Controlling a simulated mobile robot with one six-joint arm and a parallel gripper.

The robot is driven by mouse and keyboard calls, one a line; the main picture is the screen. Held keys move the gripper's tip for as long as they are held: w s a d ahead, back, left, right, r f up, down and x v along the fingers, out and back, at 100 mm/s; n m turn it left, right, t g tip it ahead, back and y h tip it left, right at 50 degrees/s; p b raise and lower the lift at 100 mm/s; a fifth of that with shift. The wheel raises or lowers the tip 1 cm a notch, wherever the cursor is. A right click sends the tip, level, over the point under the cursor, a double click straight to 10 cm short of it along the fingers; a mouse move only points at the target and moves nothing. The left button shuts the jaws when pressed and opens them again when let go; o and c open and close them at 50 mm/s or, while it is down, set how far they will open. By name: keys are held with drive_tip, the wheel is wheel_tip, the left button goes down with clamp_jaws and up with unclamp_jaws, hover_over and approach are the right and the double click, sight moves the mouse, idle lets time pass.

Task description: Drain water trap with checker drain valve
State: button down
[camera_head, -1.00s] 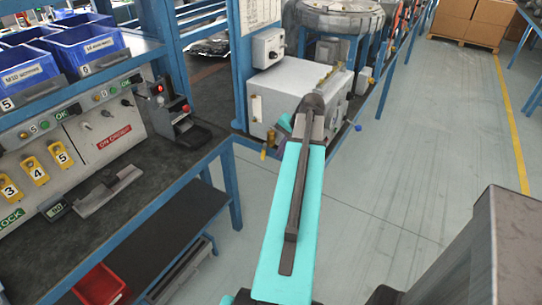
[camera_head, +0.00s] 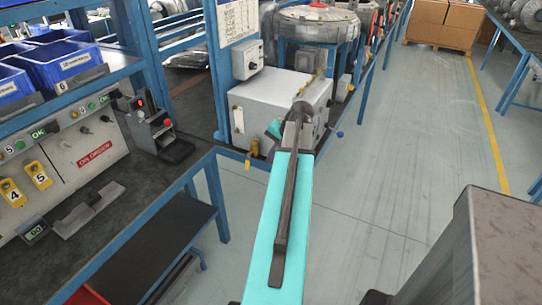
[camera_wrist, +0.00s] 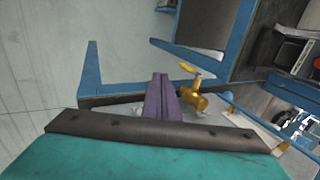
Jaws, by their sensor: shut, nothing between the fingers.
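The checker is a white box (camera_head: 280,98) on the bench beyond my arm in the head view. A brass drain valve (camera_head: 253,147) with a yellow lever hangs low at its front left. In the wrist view the brass valve body (camera_wrist: 191,101) and its yellow lever (camera_wrist: 188,68) show just right of my fingers. My gripper (camera_wrist: 160,92) is shut and empty, its two fingers together. I cannot tell whether the fingertips touch anything. No water is visible.
A near workbench (camera_head: 120,215) with blue bins (camera_head: 65,65) and a control panel stands at left. A blue knob (camera_head: 340,134) is right of my gripper. A round machine (camera_head: 317,25) stands behind the box. The floor (camera_head: 420,150) at right is clear.

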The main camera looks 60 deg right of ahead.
sight(247, 165)
drive_tip(key=w+f+p, duration=0.2)
drive_tip(key=w+f, duration=0.4)
drive_tip(key=w, duration=0.1)
drive_tip(key=shift+w+f, duration=0.25)
drive_tip(key=shift+f, duration=0.1)
idle(0.4)
drive_tip(key=shift+w+a+f, duration=0.1)
drive_tip(key=shift+w+a, duration=0.05)
drive_tip(key=shift+w, duration=0.05)
